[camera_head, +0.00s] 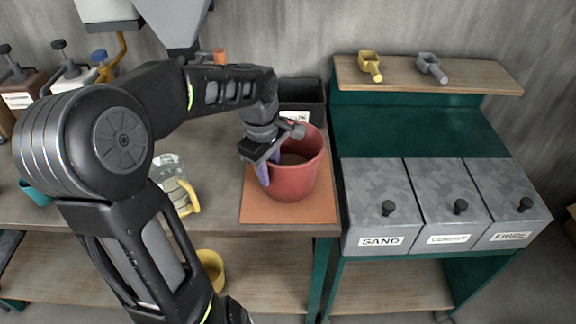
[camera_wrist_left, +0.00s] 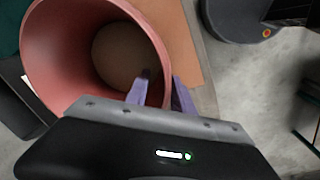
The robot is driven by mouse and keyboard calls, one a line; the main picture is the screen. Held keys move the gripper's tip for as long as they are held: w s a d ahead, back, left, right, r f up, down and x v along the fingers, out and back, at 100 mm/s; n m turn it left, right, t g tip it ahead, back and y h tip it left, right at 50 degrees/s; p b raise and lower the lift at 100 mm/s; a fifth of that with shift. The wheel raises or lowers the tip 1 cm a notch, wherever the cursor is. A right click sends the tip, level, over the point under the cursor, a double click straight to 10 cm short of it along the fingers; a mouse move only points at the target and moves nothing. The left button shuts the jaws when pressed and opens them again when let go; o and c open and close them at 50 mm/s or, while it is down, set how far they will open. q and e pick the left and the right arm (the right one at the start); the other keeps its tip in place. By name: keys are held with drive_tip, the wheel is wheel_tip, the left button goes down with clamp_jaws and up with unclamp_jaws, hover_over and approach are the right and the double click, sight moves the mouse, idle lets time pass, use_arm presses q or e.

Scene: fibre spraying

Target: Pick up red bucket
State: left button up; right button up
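The red bucket (camera_head: 296,176) stands upright on an orange mat (camera_head: 258,208) on the wooden bench in the head view. It fills the upper left of the left wrist view (camera_wrist_left: 48,50), open and seemingly empty. My left gripper (camera_head: 264,165) is at the bucket's left rim. In the left wrist view its purple fingers (camera_wrist_left: 160,92) straddle the rim, one inside the bucket and one outside. The fingers are apart, with the bucket wall between them and gaps visible. My right gripper is not in view.
A clear jug with a yellow handle (camera_head: 174,184) stands left of the mat. A black bin (camera_head: 302,92) is behind the bucket. Lidded grey bins labelled sand (camera_head: 378,200) and fibre (camera_head: 508,200) stand at the right. Scoops (camera_head: 370,66) lie on a shelf above.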

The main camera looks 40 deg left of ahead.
use_arm(q)
drive_tip(key=shift+c, duration=0.3)
clamp_jaws()
idle(1.1)
drive_tip(key=shift+r, duration=0.1)
